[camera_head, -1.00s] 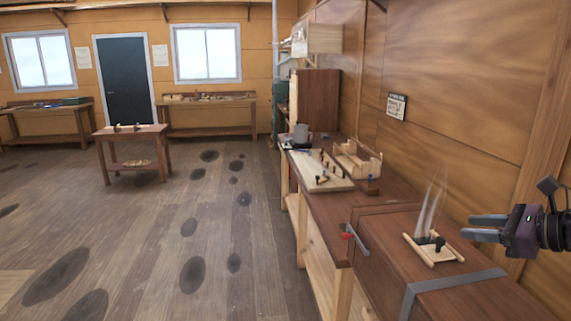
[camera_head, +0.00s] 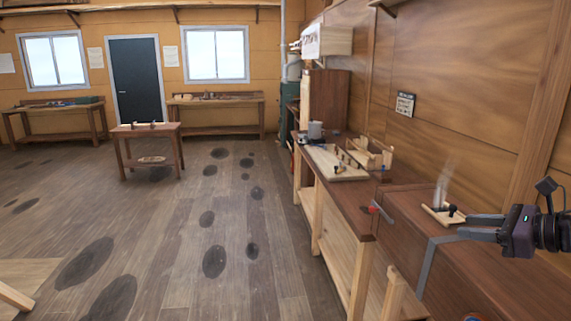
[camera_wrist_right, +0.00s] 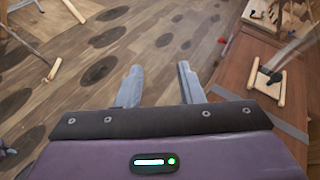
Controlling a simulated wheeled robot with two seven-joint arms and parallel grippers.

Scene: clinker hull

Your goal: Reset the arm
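My right gripper (camera_head: 463,225) is at the right of the head view, in front of the small wooden frame with a black knob (camera_head: 438,213) on the brown wooden box. In the right wrist view the two grey fingers of this gripper (camera_wrist_right: 160,82) stand apart with only floor behind them, so it is open and empty. The frame also shows there to the right of the fingers (camera_wrist_right: 281,88), apart from them. My left gripper is in neither view.
The brown box (camera_head: 480,270) with a grey metal strap fills the lower right; pale vapour rises at the frame. A workbench (camera_head: 345,205) with a pale board (camera_head: 338,164) runs back along the right wall. A small table (camera_head: 145,131) stands farther off. The middle floor is open.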

